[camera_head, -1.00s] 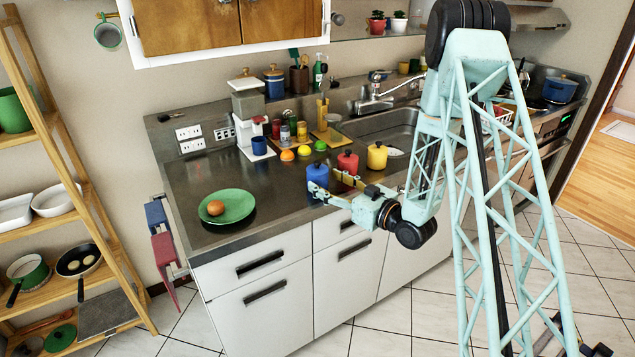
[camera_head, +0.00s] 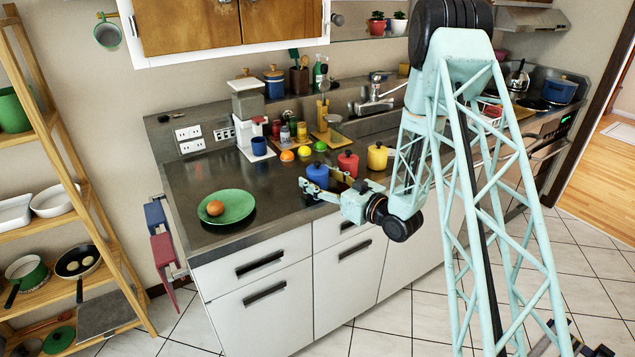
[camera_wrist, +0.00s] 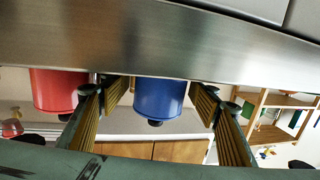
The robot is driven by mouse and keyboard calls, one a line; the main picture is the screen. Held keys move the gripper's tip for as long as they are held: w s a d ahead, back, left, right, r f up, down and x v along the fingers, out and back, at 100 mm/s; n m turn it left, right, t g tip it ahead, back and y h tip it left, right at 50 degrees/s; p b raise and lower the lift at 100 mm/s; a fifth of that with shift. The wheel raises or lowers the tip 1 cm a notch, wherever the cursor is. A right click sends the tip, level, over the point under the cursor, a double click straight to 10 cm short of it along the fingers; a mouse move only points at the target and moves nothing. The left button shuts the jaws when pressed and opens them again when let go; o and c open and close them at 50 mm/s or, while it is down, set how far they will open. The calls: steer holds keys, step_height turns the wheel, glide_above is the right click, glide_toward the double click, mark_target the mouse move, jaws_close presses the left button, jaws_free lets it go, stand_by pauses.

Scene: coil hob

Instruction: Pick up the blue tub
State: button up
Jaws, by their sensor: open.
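The blue tub (camera_head: 318,173) stands on the metal counter near its front edge, left of a red tub and a yellow tub. My gripper (camera_head: 320,183) is open, with its fingers reaching to the tub from the front. In the wrist view, which looks upside down, the blue tub (camera_wrist: 158,98) shows between the two ribbed fingers of my open gripper (camera_wrist: 160,90), with a gap on each side. In the head view the gripper hides the tub's lower part.
The red tub (camera_head: 347,163) stands close to the right of the blue tub; it also shows in the wrist view (camera_wrist: 55,92). The yellow tub (camera_head: 377,157) is further right. A green plate (camera_head: 238,207) lies to the left. Small fruit and jars stand behind.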

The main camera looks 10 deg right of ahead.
mark_target(319, 169)
steer(key=shift+c, duration=0.4)
steer(key=c, duration=1.1)
steer(key=shift+o, duration=0.2)
steer(key=shift+r, duration=0.2)
steer(key=shift+r+p, duration=0.5)
steer(key=shift+r, duration=1.1)
steer(key=s+a+p+v, duration=0.1)
steer(key=a+v, duration=0.1)
steer(key=v, duration=1.3)
steer(key=shift+s+r, duration=0.25)
steer(key=shift+s, duration=0.3)
